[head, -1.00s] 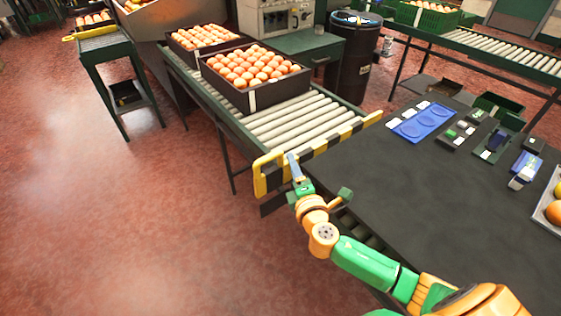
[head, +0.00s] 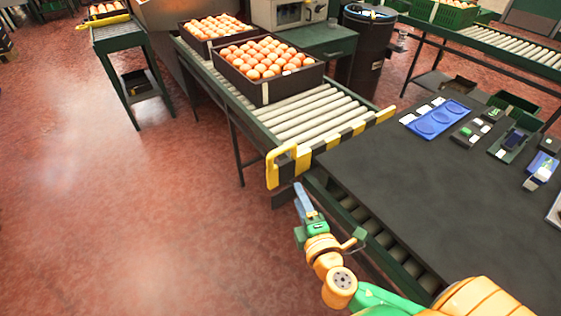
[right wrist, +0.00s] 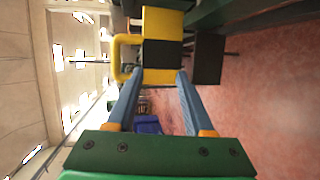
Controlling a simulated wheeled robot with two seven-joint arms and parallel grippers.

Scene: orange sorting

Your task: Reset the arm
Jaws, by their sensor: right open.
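My right arm, green and orange, comes in from the lower right in the head view. Its gripper (head: 302,200) hangs over the red floor just in front of the dark table's left corner, below the yellow-and-black end bar of the roller conveyor. In the right wrist view the two blue-grey fingers (right wrist: 157,98) stand apart with nothing between them. The yellow-and-black bar (right wrist: 163,50) shows beyond the fingertips there. My left gripper is not in view.
The floor (head: 130,220) at left is clear.

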